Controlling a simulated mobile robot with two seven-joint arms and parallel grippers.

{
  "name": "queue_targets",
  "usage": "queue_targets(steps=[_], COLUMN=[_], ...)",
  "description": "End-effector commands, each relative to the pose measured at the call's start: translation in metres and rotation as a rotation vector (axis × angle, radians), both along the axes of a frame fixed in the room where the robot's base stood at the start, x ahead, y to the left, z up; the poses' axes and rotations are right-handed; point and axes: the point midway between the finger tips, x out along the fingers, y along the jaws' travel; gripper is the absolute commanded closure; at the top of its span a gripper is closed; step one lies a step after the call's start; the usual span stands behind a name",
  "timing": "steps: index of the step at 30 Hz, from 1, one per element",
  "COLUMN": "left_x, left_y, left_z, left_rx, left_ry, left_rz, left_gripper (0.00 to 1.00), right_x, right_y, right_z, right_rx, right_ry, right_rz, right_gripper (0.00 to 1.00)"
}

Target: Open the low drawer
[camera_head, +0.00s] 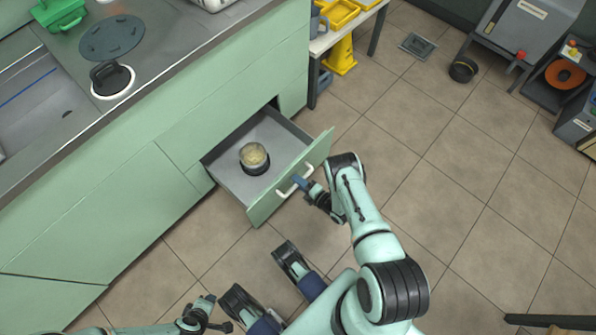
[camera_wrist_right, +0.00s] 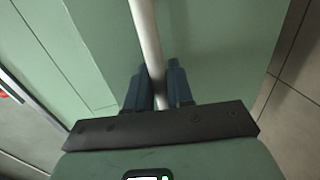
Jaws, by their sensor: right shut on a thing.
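The low drawer (camera_head: 234,147) in the green cabinet stands pulled out, its grey inside showing. Its green front (camera_head: 263,206) carries a pale bar handle (camera_head: 295,180). My right gripper (camera_head: 303,184) is at the handle, shut on it. In the right wrist view the handle (camera_wrist_right: 146,40) runs down between the two dark blue fingers (camera_wrist_right: 159,88). A round pot with pale contents (camera_head: 254,157) stands inside the drawer. My left gripper (camera_head: 207,312) is low at the bottom left, away from the drawer; its fingers are too small to judge.
The counter (camera_head: 150,57) above holds a dark round lid, a green container and a sink. A small table with yellow trays (camera_head: 341,14) stands right of the cabinet, a yellow stand (camera_head: 343,58) below.

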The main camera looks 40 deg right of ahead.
Motion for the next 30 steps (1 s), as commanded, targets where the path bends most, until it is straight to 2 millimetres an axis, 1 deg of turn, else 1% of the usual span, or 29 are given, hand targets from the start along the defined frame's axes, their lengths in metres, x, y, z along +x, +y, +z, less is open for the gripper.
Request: queue_targets(steps=[6,17,18,19,27,30], left_x=[0.0050,0.0052,0.0052,0.0051,0.0048,0.0047], left_y=[-0.0007,-0.0007,-0.0007,-0.0007,-0.0007,-0.0012], left_z=[0.0047,0.0049,0.0049,0.0048,0.0049,0.0070], left_rx=[0.001,0.001,0.001,0.001,0.002,0.000], left_ry=[-0.017,-0.018,-0.018,-0.018,-0.017,-0.018], left_rz=[-0.001,-0.001,-0.001,-0.001,-0.001,-0.002], left_gripper=[0.57,0.57,0.57,0.57,0.57,0.57], right_x=[-0.0032,-0.0037,-0.0037,-0.0037,-0.0041,-0.0083], right_y=[-0.0006,-0.0007,-0.0007,-0.0007,-0.0006,-0.0008], right_z=[0.0011,0.0008,0.0008,0.0008,0.0004,0.0011], right_rx=[-0.001,-0.001,-0.001,-0.001,-0.001,0.000], right_ry=[-0.004,-0.004,-0.003,-0.003,-0.002,0.000], right_rz=[0.000,0.000,0.000,0.000,0.000,-0.001], right_gripper=[1.00,1.00,0.72,0.62,0.62,0.62])
